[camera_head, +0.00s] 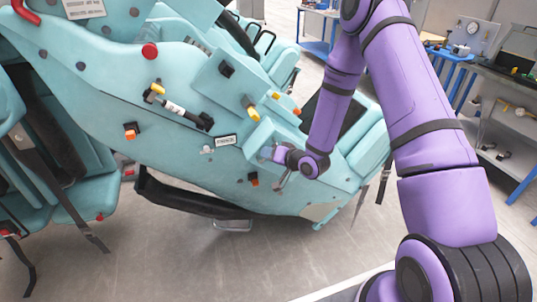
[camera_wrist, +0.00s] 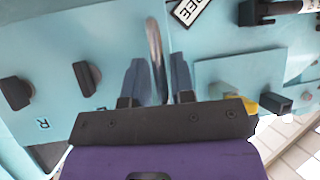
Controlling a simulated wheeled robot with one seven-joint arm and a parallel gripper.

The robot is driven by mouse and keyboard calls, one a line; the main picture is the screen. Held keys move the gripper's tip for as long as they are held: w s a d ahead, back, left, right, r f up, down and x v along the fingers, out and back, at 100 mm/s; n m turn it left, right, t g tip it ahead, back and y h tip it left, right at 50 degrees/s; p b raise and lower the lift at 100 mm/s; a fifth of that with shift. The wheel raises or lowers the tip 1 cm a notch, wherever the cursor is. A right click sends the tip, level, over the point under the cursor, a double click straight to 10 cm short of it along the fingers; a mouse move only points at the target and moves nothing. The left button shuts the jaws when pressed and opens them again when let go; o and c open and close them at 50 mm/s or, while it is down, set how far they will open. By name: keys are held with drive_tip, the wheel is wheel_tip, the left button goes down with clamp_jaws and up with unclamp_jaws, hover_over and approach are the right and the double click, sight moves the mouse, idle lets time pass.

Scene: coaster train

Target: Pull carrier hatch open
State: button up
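The carrier is a teal coaster car (camera_head: 185,110) that fills the left and middle of the head view. My gripper (camera_head: 280,158) is at its side, by a boxy teal section right of a small white label. In the wrist view, the fingers of my gripper (camera_wrist: 158,75) stand on either side of a curved metal handle (camera_wrist: 154,40) in front of a teal panel (camera_wrist: 110,45). Narrow gaps seem to show between the handle and the fingers, so the gripper looks open around it. I cannot make out the hatch's full outline; my arm hides part of that area.
Black knobs (camera_wrist: 87,78), a yellow-tipped knob (camera_wrist: 250,106) and a white label (camera_wrist: 190,8) lie near the fingers. A black strut (camera_head: 185,113) is mounted on the car's side. Workbenches (camera_head: 500,85) stand at the right.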

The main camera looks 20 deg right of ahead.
drive_tip(key=shift+w+a+f, duration=0.15)
drive_tip(key=shift+w, duration=0.1)
clamp_jaws()
drive_tip(key=shift+s, duration=0.1)
